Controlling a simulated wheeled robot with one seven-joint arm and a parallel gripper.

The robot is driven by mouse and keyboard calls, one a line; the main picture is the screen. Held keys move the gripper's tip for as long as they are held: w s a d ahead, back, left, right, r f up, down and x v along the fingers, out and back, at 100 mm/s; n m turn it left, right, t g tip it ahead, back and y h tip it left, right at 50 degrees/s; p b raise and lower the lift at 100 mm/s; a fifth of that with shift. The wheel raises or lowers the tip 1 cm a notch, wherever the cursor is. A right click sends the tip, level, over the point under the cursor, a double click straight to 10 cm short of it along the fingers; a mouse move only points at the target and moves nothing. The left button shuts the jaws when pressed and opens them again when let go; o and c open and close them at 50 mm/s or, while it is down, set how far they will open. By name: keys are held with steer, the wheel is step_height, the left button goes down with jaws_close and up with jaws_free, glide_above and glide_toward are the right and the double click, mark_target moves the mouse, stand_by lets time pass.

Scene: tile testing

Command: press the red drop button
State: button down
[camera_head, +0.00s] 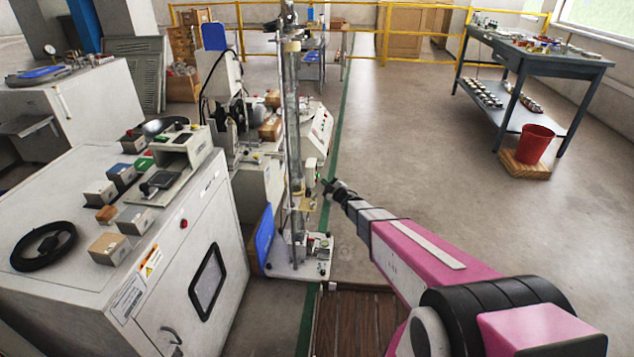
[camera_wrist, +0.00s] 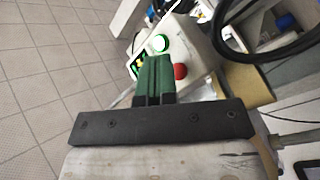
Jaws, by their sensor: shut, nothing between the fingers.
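The red drop button (camera_wrist: 180,71) shows in the wrist view on a pale control box (camera_wrist: 196,48). It lies just right of my fingertips in the picture. A green round button (camera_wrist: 160,43) sits above it, and a small lit display (camera_wrist: 138,66) is to the left, partly hidden by my fingers. My gripper (camera_wrist: 155,58) has its dark green fingers shut together with nothing between them. I cannot tell whether they touch the box. In the head view my gripper (camera_head: 327,184) is beside the tall test column (camera_head: 293,120); the red button cannot be made out there.
The column's base plate (camera_head: 310,262) stands on the floor with a blue panel (camera_head: 264,238) at its left. A large grey cabinet (camera_head: 185,262) is on the left. A dark workbench (camera_head: 540,58) and red bucket (camera_head: 535,144) are far right. Open floor lies between.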

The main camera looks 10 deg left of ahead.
steer(key=shift+a, duration=0.35)
steer(key=shift+a, duration=0.45)
stand_by(0.7)
steer(key=shift+d, duration=0.9)
steer(key=shift+s+d, duration=0.1)
steer(key=shift+d, duration=2.4)
